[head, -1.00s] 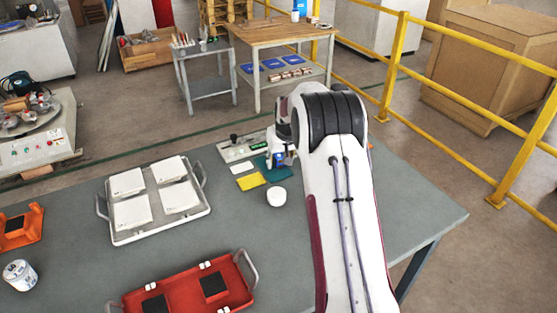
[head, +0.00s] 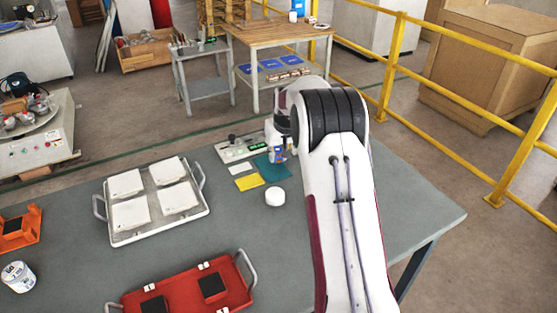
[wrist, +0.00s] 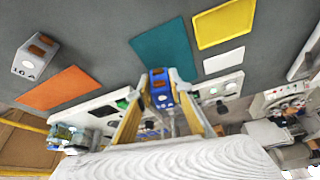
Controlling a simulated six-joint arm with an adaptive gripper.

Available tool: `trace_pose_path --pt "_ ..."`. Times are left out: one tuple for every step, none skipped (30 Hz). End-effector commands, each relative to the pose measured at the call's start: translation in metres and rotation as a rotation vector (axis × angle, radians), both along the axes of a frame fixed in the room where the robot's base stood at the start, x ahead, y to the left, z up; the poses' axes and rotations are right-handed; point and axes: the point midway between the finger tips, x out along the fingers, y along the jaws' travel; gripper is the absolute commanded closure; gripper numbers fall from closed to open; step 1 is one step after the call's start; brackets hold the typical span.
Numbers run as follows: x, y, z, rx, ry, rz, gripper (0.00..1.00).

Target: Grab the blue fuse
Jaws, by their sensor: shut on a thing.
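The blue fuse (wrist: 160,88) has brown-orange marks on top and sits between the two tan fingers of my gripper (wrist: 161,84) in the wrist view. My gripper is shut on it. Behind it in that view lies the teal mat (wrist: 150,45); I cannot tell how far the fuse is above the table. In the head view my gripper (head: 277,155) is over the teal mat (head: 274,170), partly hidden by my arm, and the fuse shows only as a small patch. A grey-white fuse (wrist: 30,66) marked 10 A stands near an orange mat (wrist: 57,88) in the wrist view.
A tester panel (head: 238,148) lies behind the mats. A yellow mat (head: 248,182), a white card (head: 240,169) and a white round container (head: 275,197) are nearby. A white tray (head: 158,236) with several tiles and a red tray (head: 225,292) stand left. The table's right side is clear.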

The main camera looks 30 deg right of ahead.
Motion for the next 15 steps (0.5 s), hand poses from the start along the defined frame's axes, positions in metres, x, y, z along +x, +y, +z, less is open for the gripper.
trace_pose_path --pt "0.001 0.000 0.008 -0.001 -0.003 0.000 1.00" --pt "0.001 0.000 0.012 -0.001 -0.003 0.000 1.00" --pt "0.001 0.000 0.018 -0.001 -0.003 0.000 1.00" --pt "0.001 0.000 0.023 0.000 -0.002 0.000 1.00" --pt "0.001 0.000 0.028 -0.001 -0.003 0.000 1.00" --pt "0.001 0.000 0.034 -0.001 -0.003 0.000 1.00" --pt "0.001 0.000 0.038 0.000 -0.002 0.000 1.00" --pt "0.001 0.000 0.042 0.000 -0.002 0.000 1.00" --pt "0.000 0.000 0.047 0.000 -0.001 0.000 1.00" --pt "0.000 0.000 0.051 -0.001 -0.001 0.001 1.00" --pt "0.001 0.000 0.055 -0.002 -0.002 0.001 1.00" --pt "0.001 0.000 0.060 -0.002 -0.002 0.001 1.00" --pt "0.000 0.000 0.062 -0.001 -0.001 0.001 1.00" --pt "0.000 0.000 0.065 0.000 0.000 0.001 1.00" --pt "0.000 0.000 0.067 -0.001 0.000 0.001 1.00"
